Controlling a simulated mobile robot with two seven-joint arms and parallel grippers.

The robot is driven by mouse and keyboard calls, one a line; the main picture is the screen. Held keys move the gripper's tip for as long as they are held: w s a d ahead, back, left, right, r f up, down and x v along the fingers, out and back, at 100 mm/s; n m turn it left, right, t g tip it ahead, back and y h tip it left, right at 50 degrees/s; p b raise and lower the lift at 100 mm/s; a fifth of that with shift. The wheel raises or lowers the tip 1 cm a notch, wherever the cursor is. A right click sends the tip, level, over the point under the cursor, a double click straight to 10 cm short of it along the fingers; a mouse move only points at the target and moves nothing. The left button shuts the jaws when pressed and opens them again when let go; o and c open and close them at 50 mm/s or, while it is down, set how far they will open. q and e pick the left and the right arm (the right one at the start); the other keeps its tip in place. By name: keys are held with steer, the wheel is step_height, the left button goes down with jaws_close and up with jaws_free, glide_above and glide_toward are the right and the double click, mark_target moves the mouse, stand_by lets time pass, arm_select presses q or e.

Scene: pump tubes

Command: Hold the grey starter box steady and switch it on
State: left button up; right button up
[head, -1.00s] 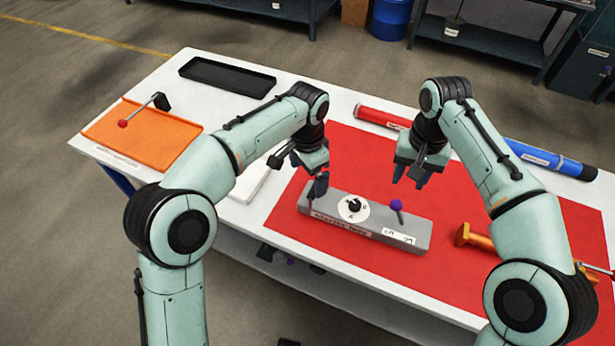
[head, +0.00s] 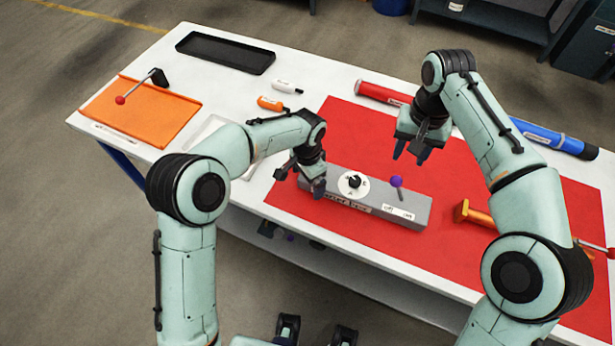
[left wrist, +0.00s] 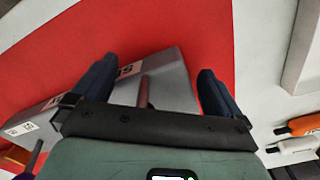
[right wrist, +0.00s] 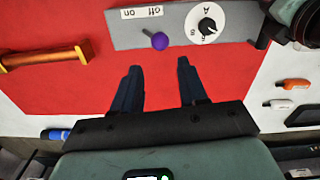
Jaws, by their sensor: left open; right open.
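The grey starter box (head: 418,215) lies on the red mat (head: 500,265). Its top carries a white dial (head: 353,183) with a black knob, a lever with a purple ball (head: 397,182), and white off and on labels. My left gripper (head: 316,188) is open at the box's left end. The left wrist view shows the box end (left wrist: 176,75) and a thin post between its fingers; I cannot tell whether they touch. My right gripper (head: 412,152) is open and empty above the mat, behind the lever. The right wrist view shows the purple ball (right wrist: 160,41) beyond its fingertips.
An orange-handled tool (head: 485,222) lies right of the box. Red (head: 378,92) and blue (head: 550,138) tubes lie along the back. A black tray (head: 225,54), an orange tray (head: 150,118) and two small markers (head: 270,103) are to the left. Mat in front of the box is clear.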

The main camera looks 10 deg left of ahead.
arm_select(q)
steer(key=c, duration=1.8)
steer(key=shift+o, duration=0.2)
arm_select(e)
jaws_close()
arm_select(q)
steer(key=shift+s+f, duration=0.1)
arm_select(e)
steer(key=s+a+t+h, duration=0.2)
steer(key=a, duration=0.3)
steer(key=s+a+m+t+h, duration=0.1)
steer(key=s+a+t+h, duration=0.1)
steer(key=a, duration=0.4)
steer(key=shift+s+a+h, duration=0.2)
steer(key=shift+a+h, duration=0.05)
steer(key=shift+h, duration=0.55)
